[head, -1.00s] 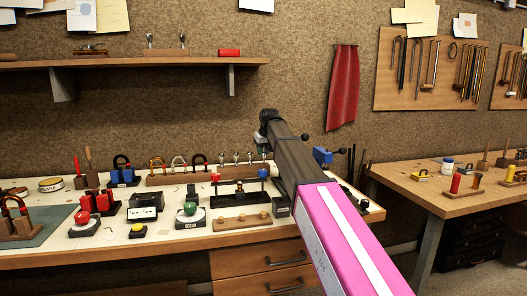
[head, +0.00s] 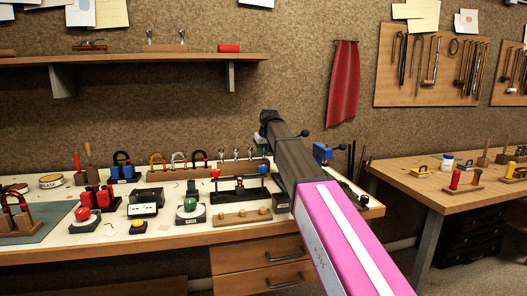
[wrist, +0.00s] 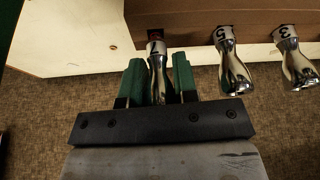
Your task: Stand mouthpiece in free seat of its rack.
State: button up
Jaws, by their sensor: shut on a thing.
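My gripper (wrist: 157,78) is shut on a silver mouthpiece (wrist: 157,66), its green fingers on either side of it. The mouthpiece's narrow end points at the wooden rack (wrist: 190,14), beside a "7" label and a dark reddish spot. I cannot tell whether that end is inside a seat. Two other silver mouthpieces, by label 5 (wrist: 233,72) and label 3 (wrist: 297,68), stand in the rack to the right. In the head view the rack (head: 170,175) is at the back of the bench, and my gripper is largely hidden behind my arm at its right end.
Padlocks (head: 178,160) stand behind the rack's left part. A dark stand with red and blue knobs (head: 238,195) and a wooden block with pegs (head: 242,217) are in front. A blue vise-like tool (head: 322,153) is right of my arm. The wall is close behind.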

jog(key=shift+f, duration=0.5)
jog(key=o, duration=1)
jog(key=v, duration=1)
jog(key=shift+s+r, duration=0.1)
jog(key=shift+r, duration=0.3)
